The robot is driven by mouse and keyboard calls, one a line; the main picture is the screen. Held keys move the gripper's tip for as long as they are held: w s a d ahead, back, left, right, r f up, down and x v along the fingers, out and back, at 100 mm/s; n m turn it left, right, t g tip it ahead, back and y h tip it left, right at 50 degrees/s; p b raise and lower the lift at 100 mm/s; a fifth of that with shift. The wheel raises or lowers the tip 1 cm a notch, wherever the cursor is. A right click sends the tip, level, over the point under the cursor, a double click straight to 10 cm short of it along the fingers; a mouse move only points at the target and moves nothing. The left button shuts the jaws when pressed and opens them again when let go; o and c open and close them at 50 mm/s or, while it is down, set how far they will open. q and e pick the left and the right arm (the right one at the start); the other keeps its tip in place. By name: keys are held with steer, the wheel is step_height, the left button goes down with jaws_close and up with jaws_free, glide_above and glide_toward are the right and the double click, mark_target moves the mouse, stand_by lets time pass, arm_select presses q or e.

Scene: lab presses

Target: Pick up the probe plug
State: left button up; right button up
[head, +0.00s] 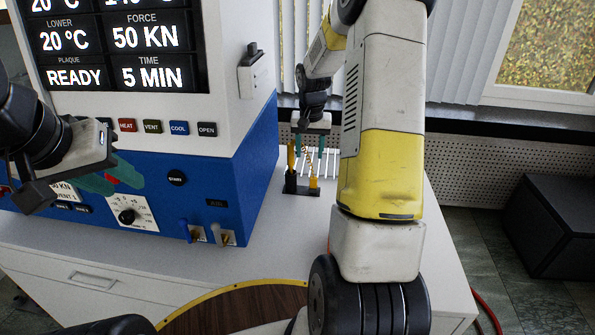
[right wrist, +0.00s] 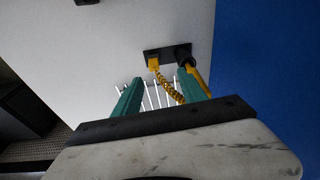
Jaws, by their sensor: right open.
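A small yellow plug (head: 314,183) with a coiled yellow cable stands in a black holder (head: 300,192) on the white bench, right of the press. A taller yellow stick (head: 291,155) in a black sleeve stands beside it. I cannot tell for sure which is the probe plug. My right gripper (head: 309,150) is open above the holder, its teal fingers pointing down. In the right wrist view the yellow plug (right wrist: 153,64) and coiled cable show beyond and between the fingertips (right wrist: 163,88); no contact shows. My left gripper (head: 115,182) is open and empty before the press panel.
The blue and white press (head: 252,165) stands close left of the holder. A rack of white wires (head: 330,162) is behind the holder. Bare bench (head: 360,260) lies in front of the holder.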

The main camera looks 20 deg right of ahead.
glide_above(314, 178)
step_height(314, 178, down, 7)
steer(key=shift+m+g, duration=0.4)
step_height(314, 178, down, 7)
steer(key=shift+w+f, duration=0.15)
steer(key=shift+f, duration=0.05)
jaws_close()
